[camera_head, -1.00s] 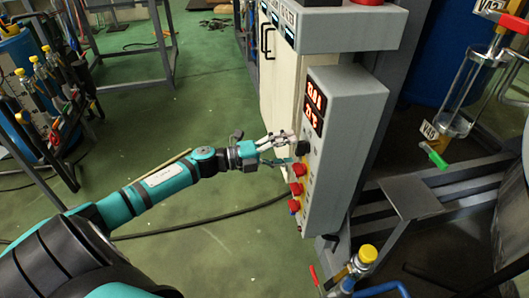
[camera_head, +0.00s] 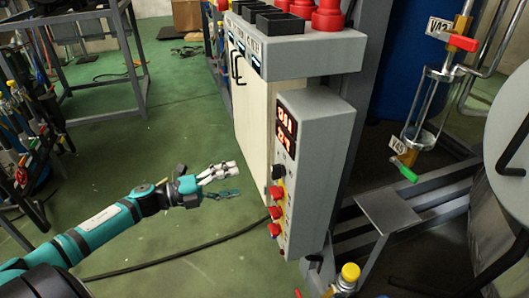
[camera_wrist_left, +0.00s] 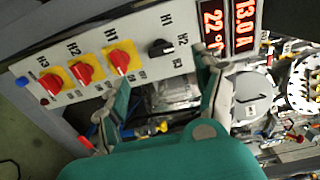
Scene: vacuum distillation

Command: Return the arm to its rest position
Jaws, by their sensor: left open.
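My left arm reaches in from the left in the head view. Its left gripper (camera_head: 222,182) is open and empty, to the left of the grey control box and apart from it. The control box (camera_head: 318,150) carries red lit displays, a black knob (camera_head: 278,172) and several red knobs (camera_head: 276,213). In the left wrist view the open left gripper (camera_wrist_left: 165,105) shows with the panel behind it. There the black knob (camera_wrist_left: 161,48), the red knobs (camera_wrist_left: 119,60) and a blue button (camera_wrist_left: 22,81) are seen. My right gripper is not in view.
A valve tagged V45 with a green handle (camera_head: 404,171) and one with a red handle (camera_head: 462,42) are at the right. A metal frame (camera_head: 388,212) stands below them. A rack of tools (camera_head: 30,130) is at the left. Green floor (camera_head: 150,110) between is open.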

